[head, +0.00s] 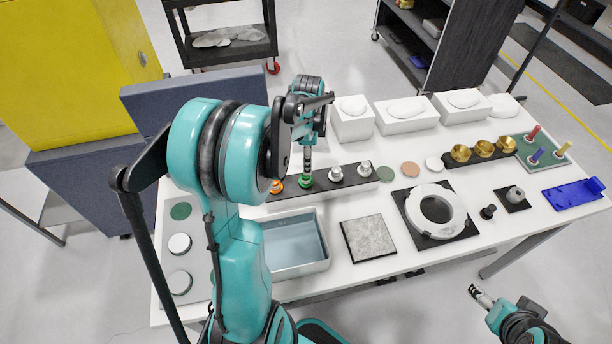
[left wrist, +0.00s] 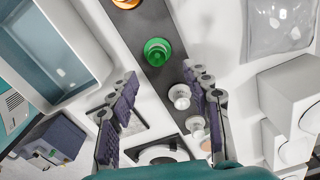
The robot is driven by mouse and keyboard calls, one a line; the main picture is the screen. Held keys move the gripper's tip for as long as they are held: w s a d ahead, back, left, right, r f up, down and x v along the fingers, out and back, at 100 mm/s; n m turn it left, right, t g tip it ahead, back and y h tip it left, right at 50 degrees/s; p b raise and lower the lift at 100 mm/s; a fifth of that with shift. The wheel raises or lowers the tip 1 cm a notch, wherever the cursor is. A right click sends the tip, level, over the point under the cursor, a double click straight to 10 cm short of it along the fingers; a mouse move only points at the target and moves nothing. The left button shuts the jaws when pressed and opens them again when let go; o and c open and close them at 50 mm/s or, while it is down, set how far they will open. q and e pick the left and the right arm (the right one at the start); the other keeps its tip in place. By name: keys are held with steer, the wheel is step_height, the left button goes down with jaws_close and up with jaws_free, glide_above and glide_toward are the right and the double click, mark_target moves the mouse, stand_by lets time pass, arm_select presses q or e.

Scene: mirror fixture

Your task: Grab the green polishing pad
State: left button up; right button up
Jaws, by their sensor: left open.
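The green polishing pad (head: 306,182) stands on a dark strip on the white table, between an orange piece (head: 277,186) and white-and-metal pieces (head: 336,174). The left wrist view shows the green pad (left wrist: 157,51) as a round green piece with a raised middle. My left gripper (head: 307,158) points down over the strip near the green pad. In the left wrist view its two dark padded fingers (left wrist: 163,82) are spread apart with nothing between them, and the pad lies beyond the tips. My right gripper (head: 480,296) is at the lower right, away from the table; its jaws are unclear.
A blue-grey tray (head: 325,262) and a grey square plate (head: 369,240) lie in front of the strip. White boxes (head: 405,125) stand behind it. A white ring (head: 437,210), brass cups (head: 484,148) and a blue tray (head: 573,193) are to the right. Flat discs (head: 410,169) lie nearby.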

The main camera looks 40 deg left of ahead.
mark_target(306, 177)
arm_select(q)
steer(key=f, duration=0.2)
steer(key=f+b, duration=0.1)
steer(key=f, duration=0.4)
steer(key=shift+s+a+b, duration=0.15)
steer(key=shift+s+b, duration=0.15)
steer(key=shift+b, duration=0.05)
steer(key=shift+w+f, duration=0.1)
steer(key=shift+f, duration=0.3)
jaws_close()
